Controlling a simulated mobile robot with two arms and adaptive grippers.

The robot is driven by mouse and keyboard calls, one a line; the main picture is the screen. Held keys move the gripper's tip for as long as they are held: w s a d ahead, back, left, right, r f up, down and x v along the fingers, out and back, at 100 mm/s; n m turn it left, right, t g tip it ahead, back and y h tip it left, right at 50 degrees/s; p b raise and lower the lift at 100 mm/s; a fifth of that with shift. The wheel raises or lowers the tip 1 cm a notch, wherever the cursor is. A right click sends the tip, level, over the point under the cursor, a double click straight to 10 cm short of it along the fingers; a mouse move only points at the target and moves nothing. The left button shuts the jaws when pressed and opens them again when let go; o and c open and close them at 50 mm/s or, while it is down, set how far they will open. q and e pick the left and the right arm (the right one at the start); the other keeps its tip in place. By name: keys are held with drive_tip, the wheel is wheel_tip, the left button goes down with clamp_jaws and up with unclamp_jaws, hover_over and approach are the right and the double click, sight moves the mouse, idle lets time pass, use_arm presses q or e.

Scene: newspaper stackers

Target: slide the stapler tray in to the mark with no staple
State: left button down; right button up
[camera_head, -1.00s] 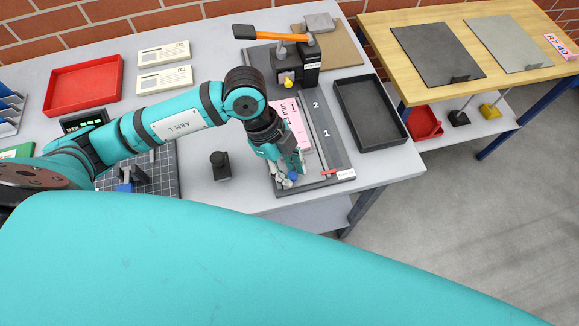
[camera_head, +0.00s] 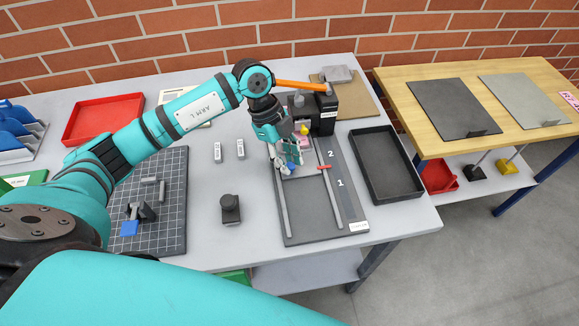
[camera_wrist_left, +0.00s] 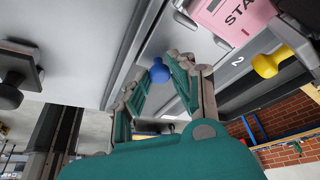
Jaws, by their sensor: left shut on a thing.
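My left gripper (camera_head: 286,158) is shut on the blue knob (camera_wrist_left: 160,72) of the sliding tray, close to the stapler. The stapler (camera_head: 327,108) is a black body with an orange lever (camera_head: 294,85). A pink printed piece (camera_wrist_left: 238,15) on the tray shows just beyond the fingers, mostly hidden in the head view. The red pointer (camera_head: 323,167) stands on the scale between the numbers 2 and 1, nearer 2. A yellow knob (camera_wrist_left: 270,65) is by the stapler. My right gripper is not in view.
The stapler's dark base (camera_head: 310,207) lies bare between its rails in front. A black tray (camera_head: 388,188) is right of it. A black knobbed block (camera_head: 230,208) and two small pale blocks stand left. The table's front edge is close to the base.

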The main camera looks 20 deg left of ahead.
use_arm(q)
drive_tip(key=c, duration=1.1)
unclamp_jaws()
drive_tip(key=v, duration=1.2)
drive_tip(key=shift+c, duration=0.2)
